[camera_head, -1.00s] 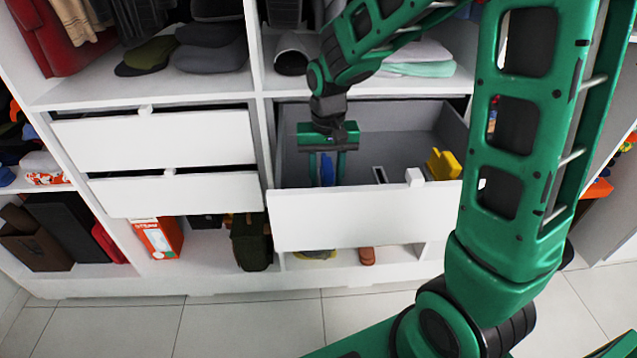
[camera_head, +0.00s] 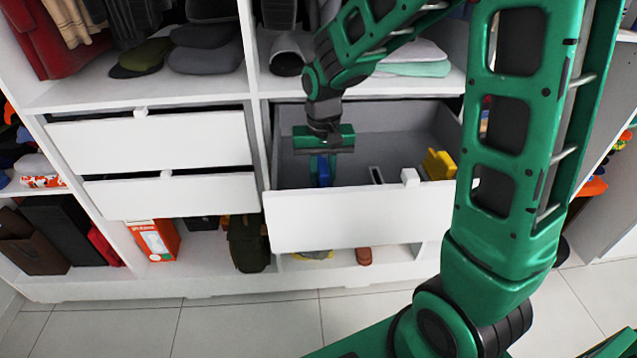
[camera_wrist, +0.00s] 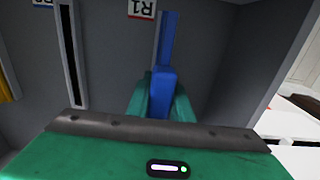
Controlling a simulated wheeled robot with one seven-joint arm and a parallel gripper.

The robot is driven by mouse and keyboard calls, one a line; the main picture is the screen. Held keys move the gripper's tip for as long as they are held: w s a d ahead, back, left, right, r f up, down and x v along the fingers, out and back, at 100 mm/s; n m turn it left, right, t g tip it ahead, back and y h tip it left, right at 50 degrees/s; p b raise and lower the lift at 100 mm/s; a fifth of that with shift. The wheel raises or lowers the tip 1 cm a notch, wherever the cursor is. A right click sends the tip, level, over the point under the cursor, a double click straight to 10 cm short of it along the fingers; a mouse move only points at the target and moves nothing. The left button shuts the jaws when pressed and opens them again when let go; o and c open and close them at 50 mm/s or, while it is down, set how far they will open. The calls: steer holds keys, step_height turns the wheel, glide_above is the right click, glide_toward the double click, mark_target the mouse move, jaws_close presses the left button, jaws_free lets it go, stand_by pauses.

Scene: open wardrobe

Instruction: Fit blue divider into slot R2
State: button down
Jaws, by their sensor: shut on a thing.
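The blue divider (camera_head: 323,171) is inside the open right-hand drawer, near its left side. My gripper (camera_head: 323,176) is shut on it, pointing down. In the wrist view the divider (camera_wrist: 164,75) stands between my green fingertips (camera_wrist: 162,98), beside a label reading R1 (camera_wrist: 141,8). Its lower end is hidden, so I cannot tell whether it touches a slot. An empty dark slot with a pale rim (camera_wrist: 72,55) lies to the left, near a blue-marked label (camera_wrist: 42,2) cut off by the frame.
A yellow divider (camera_head: 439,164) stands at the drawer's right. The drawer's grey wall (camera_wrist: 215,50) is close beside the divider. A shelf with folded clothes (camera_head: 410,68) is above.

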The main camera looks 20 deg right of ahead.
mark_target(323, 165)
steer(key=shift+s+r, duration=0.1)
steer(key=shift+r, duration=0.3)
steer(key=shift+r, duration=0.8)
stand_by(1.2)
steer(key=shift+r, duration=1.95)
steer(key=shift+r, duration=2.55)
steer(key=shift+f, duration=0.1)
steer(key=shift+f, duration=2.45)
